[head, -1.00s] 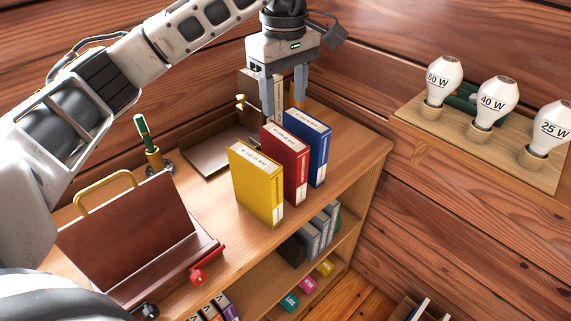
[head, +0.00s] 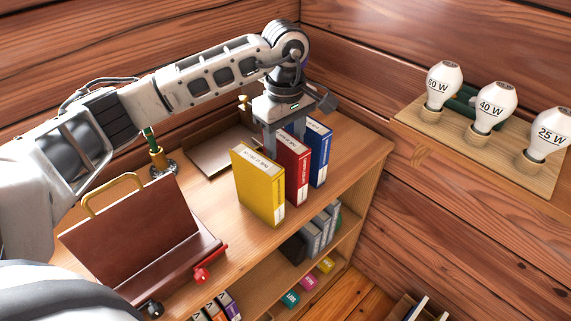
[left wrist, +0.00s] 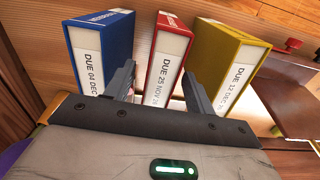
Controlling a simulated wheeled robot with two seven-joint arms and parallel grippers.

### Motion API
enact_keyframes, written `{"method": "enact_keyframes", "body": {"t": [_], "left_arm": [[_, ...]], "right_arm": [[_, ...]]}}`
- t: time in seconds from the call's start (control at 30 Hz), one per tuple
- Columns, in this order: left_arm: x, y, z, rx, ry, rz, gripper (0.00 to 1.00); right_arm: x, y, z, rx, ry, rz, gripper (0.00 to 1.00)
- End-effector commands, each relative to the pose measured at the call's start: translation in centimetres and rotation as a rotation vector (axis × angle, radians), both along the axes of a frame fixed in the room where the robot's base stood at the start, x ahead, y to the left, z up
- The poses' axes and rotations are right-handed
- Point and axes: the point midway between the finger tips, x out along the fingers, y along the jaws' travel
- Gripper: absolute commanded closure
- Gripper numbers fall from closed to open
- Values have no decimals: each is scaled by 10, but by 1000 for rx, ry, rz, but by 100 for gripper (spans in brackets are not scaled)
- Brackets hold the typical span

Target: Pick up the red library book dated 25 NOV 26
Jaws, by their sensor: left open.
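The red book (head: 292,165) stands upright on the shelf top between the yellow book (head: 259,187) and the blue book (head: 318,153). In the left wrist view the red book (left wrist: 164,62) reads DUE 25 NOV 26 on its white label. There the blue book (left wrist: 101,48) reads DUE 04 DEC and the yellow book (left wrist: 228,70) reads DUE 12 DEC. My left gripper (head: 285,140) is open, pointing down over the red book. In the left wrist view its fingers (left wrist: 160,90) lie on either side of the red book; contact cannot be told. My right gripper is not in view.
A brown slanted stand (head: 130,235) with a gold handle is at the left of the shelf. Three bulbs stand on a wall shelf (head: 470,140) at right.

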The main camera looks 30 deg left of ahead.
Motion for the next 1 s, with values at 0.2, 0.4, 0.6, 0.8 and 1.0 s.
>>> {"method": "enact_keyframes", "body": {"t": [0.2, 0.4, 0.6, 0.8, 1.0], "left_arm": [[0, 0, 0, 0, 0, 0, 98], [0, 0, 1, -1, -2, 0, 100], [1, 0, 11, -2, -5, 0, 100], [2, -1, 49, -2, -8, 0, 100], [1, -1, 85, -2, -5, 1, 100]], "right_arm": [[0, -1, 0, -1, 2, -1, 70], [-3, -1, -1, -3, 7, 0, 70], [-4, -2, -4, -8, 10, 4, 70], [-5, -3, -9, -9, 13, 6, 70], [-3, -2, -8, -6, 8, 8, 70]]}}
